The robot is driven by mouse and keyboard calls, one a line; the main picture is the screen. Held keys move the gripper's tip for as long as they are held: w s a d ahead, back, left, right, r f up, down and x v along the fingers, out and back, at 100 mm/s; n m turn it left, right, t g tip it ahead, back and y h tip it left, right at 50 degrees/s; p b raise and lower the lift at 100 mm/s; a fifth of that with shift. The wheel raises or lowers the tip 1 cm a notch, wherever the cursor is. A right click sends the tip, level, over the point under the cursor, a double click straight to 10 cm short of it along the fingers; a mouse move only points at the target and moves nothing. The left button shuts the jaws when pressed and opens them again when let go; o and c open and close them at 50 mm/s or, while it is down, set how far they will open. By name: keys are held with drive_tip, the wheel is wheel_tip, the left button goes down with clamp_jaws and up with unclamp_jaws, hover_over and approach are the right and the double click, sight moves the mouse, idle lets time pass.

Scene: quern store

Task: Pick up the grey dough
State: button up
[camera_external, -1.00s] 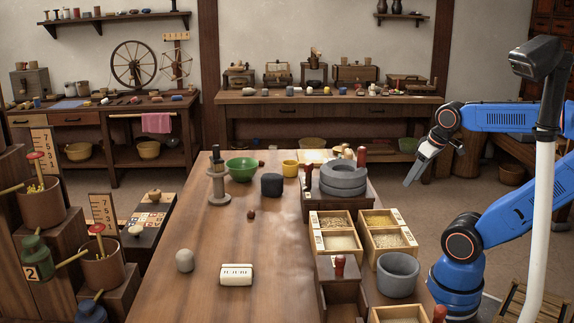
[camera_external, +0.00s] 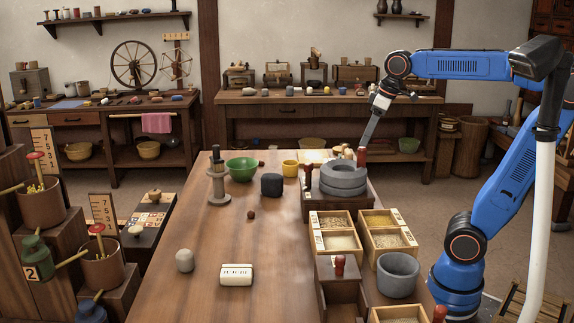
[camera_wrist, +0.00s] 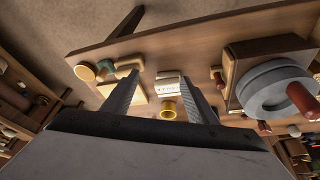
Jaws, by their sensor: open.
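A small rounded light-grey lump (camera_external: 185,260), which looks like the grey dough, sits on the near left part of the wooden table (camera_external: 215,290). I cannot tell for certain which one is the dough. My gripper (camera_external: 368,138) is raised beyond the table's far right part, near the stacked grey millstones and well away from both lumps. In the wrist view my gripper (camera_wrist: 160,88) has its two fingers apart with nothing held; neither lump shows clearly there.
A white block with marks (camera_external: 236,275) lies right of the light lump. Grey millstones (camera_external: 343,180), grain boxes (camera_external: 335,242) and a grey mortar (camera_external: 397,275) line the right side.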

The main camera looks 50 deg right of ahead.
drive_tip(key=w+a+r+n+g, duration=0.1)
drive_tip(key=w+a+r+n, duration=0.2)
drive_tip(key=a, duration=0.7)
drive_tip(key=w+a+r+n+y, duration=0.15)
drive_tip(key=w+a+r, duration=0.35)
drive_tip(key=a, duration=0.6)
drive_tip(key=w+a+r+n+g+h, duration=0.1)
drive_tip(key=w+a+r+n, duration=0.3)
drive_tip(key=a, duration=0.6)
drive_tip(key=n+g, duration=0.2)
drive_tip(key=n, duration=0.4)
hover_over(185, 250)
drive_tip(key=d, duration=0.3)
wheel_tip(185, 250, down, 8)
drive_tip(key=f, duration=0.3)
drive_tip(key=a+f, duration=0.1)
drive_tip(key=f, duration=0.7)
drive_tip(key=shift+a, duration=0.25)
drive_tip(key=shift+a+f, duration=0.25)
drive_tip(key=shift+f, duration=0.65)
drive_tip(key=shift+a+f, duration=0.3)
drive_tip(key=shift+f, duration=0.6)
drive_tip(key=shift+a+f, duration=0.25)
drive_tip(key=shift+f, duration=0.65)
drive_tip(key=c, duration=1.2)
